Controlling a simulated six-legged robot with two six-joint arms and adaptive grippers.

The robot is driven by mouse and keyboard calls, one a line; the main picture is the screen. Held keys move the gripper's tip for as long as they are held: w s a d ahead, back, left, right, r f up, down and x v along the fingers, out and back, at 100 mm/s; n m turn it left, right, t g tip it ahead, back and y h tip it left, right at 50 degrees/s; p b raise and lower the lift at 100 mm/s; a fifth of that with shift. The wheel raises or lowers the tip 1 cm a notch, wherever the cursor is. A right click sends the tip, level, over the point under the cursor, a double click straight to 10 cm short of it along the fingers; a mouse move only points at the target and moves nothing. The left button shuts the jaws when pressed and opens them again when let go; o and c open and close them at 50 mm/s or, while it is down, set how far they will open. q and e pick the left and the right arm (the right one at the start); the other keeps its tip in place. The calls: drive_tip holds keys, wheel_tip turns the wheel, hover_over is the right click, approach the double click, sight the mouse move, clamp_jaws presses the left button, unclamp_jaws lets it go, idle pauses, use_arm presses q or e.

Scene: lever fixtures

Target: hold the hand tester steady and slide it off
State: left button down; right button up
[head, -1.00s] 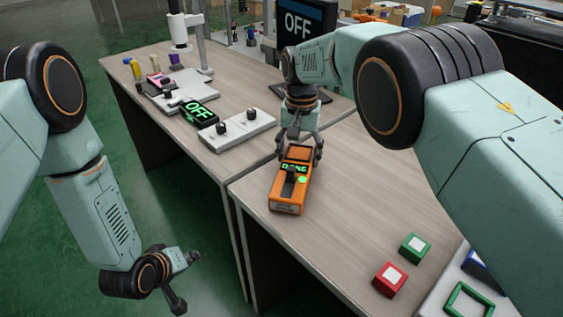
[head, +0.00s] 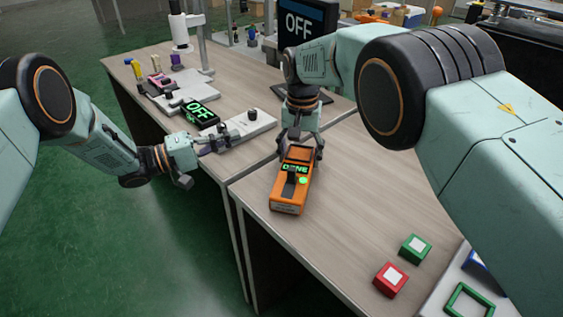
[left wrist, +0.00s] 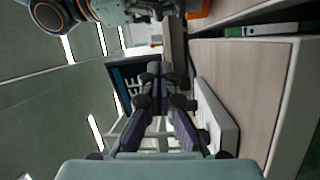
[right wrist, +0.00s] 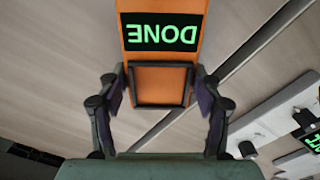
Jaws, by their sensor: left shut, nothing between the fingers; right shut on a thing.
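The orange hand tester (head: 291,202) lies on the near wooden bench. Its display reads DONE, a dark slider sits on its face and a green spot shows beside it. My right gripper (head: 301,147) is shut on the tester's far end. In the right wrist view the tester (right wrist: 160,75) sits between the fingers (right wrist: 160,112), its display upside down. My left gripper (head: 226,141) is shut and empty, left of the tester at the far bench's edge, in front of the grey two-knob panel. Its fingers also show in the left wrist view (left wrist: 165,85).
The grey panel (head: 262,124) stands beside a small OFF display (head: 199,112). A larger OFF screen (head: 306,25) stands behind my right gripper. Green (head: 415,248) and red (head: 390,279) blocks lie at the front right. The bench between them and the tester is clear.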

sight(277, 188)
use_arm(q)
drive_tip(key=s+d+g, duration=0.1)
drive_tip(key=g, duration=0.1)
drive_tip(key=s+d+m+g, duration=0.1)
drive_tip(key=s+g, duration=0.1)
drive_tip(key=s+d+f+m+g+h, duration=0.1)
drive_tip(key=shift+s+d+g, duration=0.3)
drive_tip(key=shift+g, duration=0.1)
drive_tip(key=d, duration=0.3)
drive_tip(key=w+d, duration=0.1)
drive_tip(key=d, duration=0.5)
drive_tip(key=shift+w+d, duration=0.15)
drive_tip(key=shift+d, duration=0.2)
drive_tip(key=shift+s+a, duration=0.15)
drive_tip(key=shift+s, duration=0.8)
drive_tip(key=shift+s+a, duration=0.15)
drive_tip(key=shift+s, duration=0.8)
drive_tip(key=shift+s+a, duration=0.2)
drive_tip(key=shift+s, duration=0.75)
drive_tip(key=shift+s+a, duration=0.2)
drive_tip(key=shift+s, duration=1)
use_arm(e)
drive_tip(key=shift+w, duration=0.1)
